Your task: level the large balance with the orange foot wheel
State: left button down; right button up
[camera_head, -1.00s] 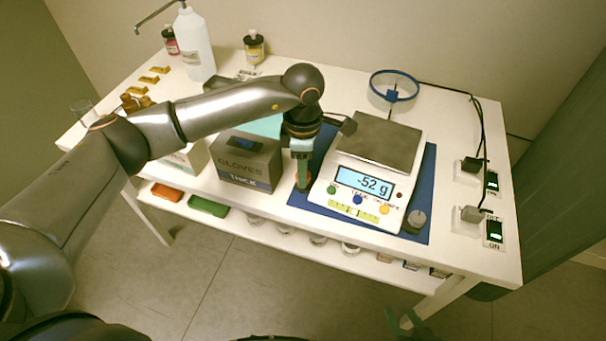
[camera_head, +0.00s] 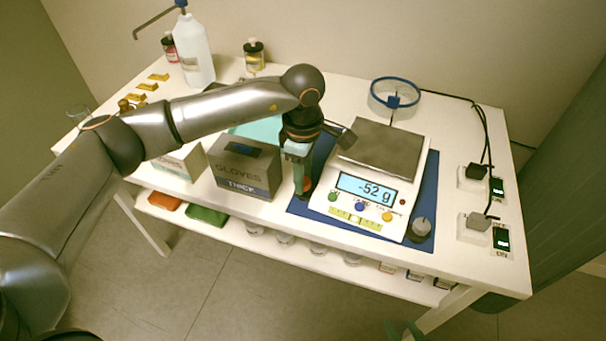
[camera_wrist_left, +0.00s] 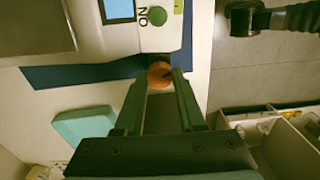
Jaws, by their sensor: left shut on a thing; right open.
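The large balance (camera_head: 366,190) stands on a blue mat (camera_head: 421,190) and reads -52 g. A yellow-green strip (camera_head: 354,217) lies along its front edge; I cannot make out a bubble. The orange foot wheel (camera_wrist_left: 160,72) is at the balance's front left corner, and a bit of it shows in the head view (camera_head: 307,184). My left gripper (camera_wrist_left: 161,80) points down and is shut on this wheel, one finger on each side. My right gripper (camera_head: 397,330) is open and empty, low in front of the table, partly cut off by the picture edge.
A glove box (camera_head: 243,168) stands close to the left of my left gripper. A grey foot wheel (camera_head: 422,227) is at the balance's front right.

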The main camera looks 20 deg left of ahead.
pick_arm(q)
jog(key=c, duration=0.5)
grip_release()
jog(key=shift+r, duration=0.2)
notch_tip(320, 180, up, 12)
jog(key=shift+p, duration=0.3)
